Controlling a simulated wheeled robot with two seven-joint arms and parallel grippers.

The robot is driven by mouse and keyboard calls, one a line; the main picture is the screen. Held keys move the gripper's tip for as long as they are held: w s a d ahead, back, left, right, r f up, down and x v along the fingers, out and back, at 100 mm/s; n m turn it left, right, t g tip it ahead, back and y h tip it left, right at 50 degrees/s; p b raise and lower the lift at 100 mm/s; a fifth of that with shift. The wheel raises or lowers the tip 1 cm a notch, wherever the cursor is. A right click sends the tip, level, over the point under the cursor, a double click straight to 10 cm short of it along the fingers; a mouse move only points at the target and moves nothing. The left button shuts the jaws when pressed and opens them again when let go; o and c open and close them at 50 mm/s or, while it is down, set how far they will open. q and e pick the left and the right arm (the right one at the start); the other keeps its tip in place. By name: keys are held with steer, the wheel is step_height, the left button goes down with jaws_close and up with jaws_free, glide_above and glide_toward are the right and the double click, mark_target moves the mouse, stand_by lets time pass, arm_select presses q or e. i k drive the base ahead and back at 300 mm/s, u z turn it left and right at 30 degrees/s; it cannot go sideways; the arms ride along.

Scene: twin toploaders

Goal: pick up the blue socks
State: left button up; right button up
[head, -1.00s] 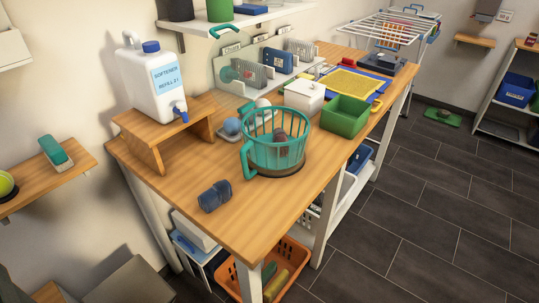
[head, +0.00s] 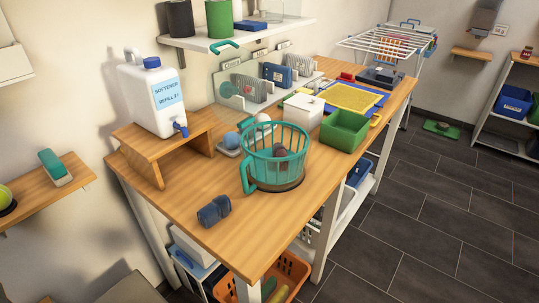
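The blue socks (head: 214,211) lie as a dark blue rolled bundle on the near end of the wooden table (head: 235,248). They are in front of and to the left of a teal basket (head: 276,158), with bare wood between them. Nothing touches or covers the socks. Neither of my grippers shows in the head view.
A wooden stand with a white softener jug (head: 153,97) is at the table's left. A green bin (head: 344,130) and a white box (head: 303,112) stand behind the basket. An orange crate (head: 290,270) sits below the table. Wood around the socks is clear.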

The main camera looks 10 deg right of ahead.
mark_target(220, 207)
steer(key=z, duration=2.2)
steer(key=k, duration=0.65)
steer(key=u, duration=2.95)
